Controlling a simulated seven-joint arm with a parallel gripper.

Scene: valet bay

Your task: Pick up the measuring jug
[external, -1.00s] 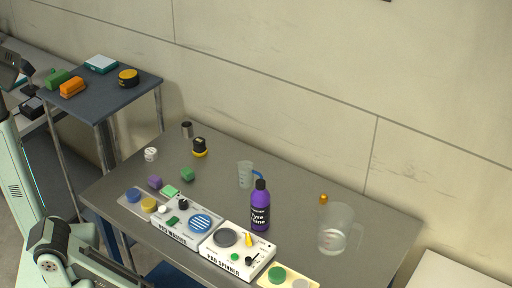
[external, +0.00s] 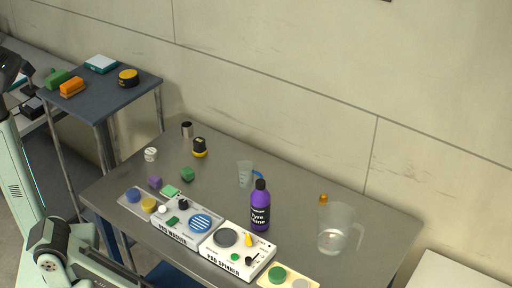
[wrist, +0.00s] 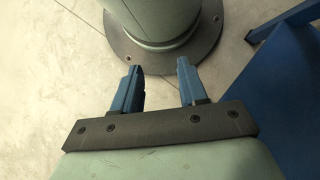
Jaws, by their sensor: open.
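Two clear vessels stand on the grey metal table. A small clear jug with faint markings (external: 244,174) stands mid-table with a blue part beside it, behind the purple bottle. A larger clear jug with a handle on its right (external: 335,232) stands upright near the table's right end. I cannot tell for certain which one is the measuring jug. My gripper (wrist: 159,68) shows in the wrist view with its two blue fingers apart and nothing between them. It points at the floor and a round base plate, away from both jugs.
A purple bottle (external: 260,208) stands between the jugs, near the pad spinner (external: 236,252) and pad warmer (external: 187,222). A small amber-topped item (external: 323,198) is close behind the large jug. A blue side table (external: 108,103) holds blocks. The table's right rear is clear.

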